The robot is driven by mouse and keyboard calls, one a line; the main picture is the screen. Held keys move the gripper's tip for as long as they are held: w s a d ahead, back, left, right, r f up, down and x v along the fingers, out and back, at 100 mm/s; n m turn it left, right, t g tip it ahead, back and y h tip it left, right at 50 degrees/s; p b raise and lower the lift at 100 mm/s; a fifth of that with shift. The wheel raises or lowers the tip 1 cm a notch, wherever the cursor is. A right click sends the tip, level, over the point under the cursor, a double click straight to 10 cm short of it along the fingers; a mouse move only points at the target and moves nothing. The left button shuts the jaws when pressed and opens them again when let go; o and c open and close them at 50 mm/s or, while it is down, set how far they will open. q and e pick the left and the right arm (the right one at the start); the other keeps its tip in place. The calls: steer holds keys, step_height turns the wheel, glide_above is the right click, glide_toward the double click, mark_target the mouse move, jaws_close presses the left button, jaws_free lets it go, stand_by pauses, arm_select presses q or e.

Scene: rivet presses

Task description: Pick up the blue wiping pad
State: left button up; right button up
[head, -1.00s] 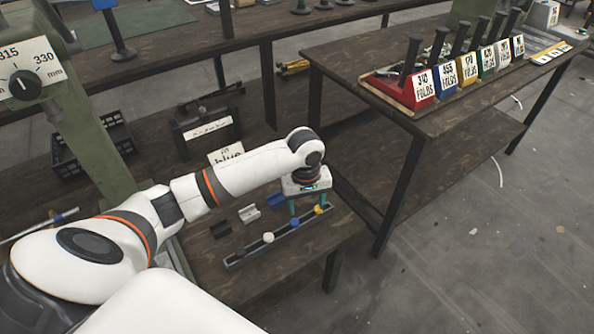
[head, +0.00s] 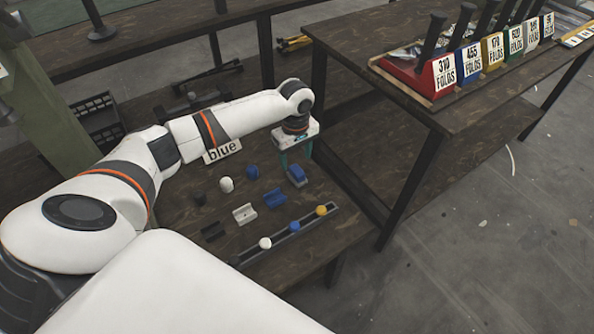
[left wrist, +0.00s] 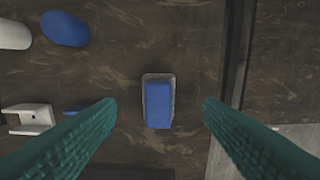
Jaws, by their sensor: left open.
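The blue wiping pad (head: 297,175), a small blue block with a grey edge, lies on the dark wooden bench near its right side. In the left wrist view the pad (left wrist: 158,104) lies centred between my fingers, apart from both. My left gripper (head: 296,157) points down above the pad, its green fingers (left wrist: 160,106) wide open and empty. My right gripper is in neither view.
A blue knob (head: 253,172), a white knob (head: 226,184), a blue cradle (head: 275,197) and a white cradle (head: 244,213) stand left of the pad. A rail (head: 283,239) with coloured knobs lies nearer. A "blue" sign (head: 222,151) stands behind.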

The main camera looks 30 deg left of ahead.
mark_target(297, 170)
arm_select(q)
steer(key=shift+f, duration=0.4)
steer(key=shift+s+d+f+b, duration=0.1)
steer(key=shift+d+f+b, duration=0.05)
steer(key=shift+f+b, duration=0.25)
steer(key=f, duration=0.2)
steer(key=f+b, duration=0.1)
steer(key=shift+s+d+f, duration=0.15)
steer(key=shift+d+f, duration=0.05)
steer(key=shift+f, duration=0.2)
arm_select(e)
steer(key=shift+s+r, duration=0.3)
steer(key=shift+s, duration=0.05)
arm_select(q)
steer(key=shift+r, duration=0.1)
steer(key=shift+c, duration=0.2)
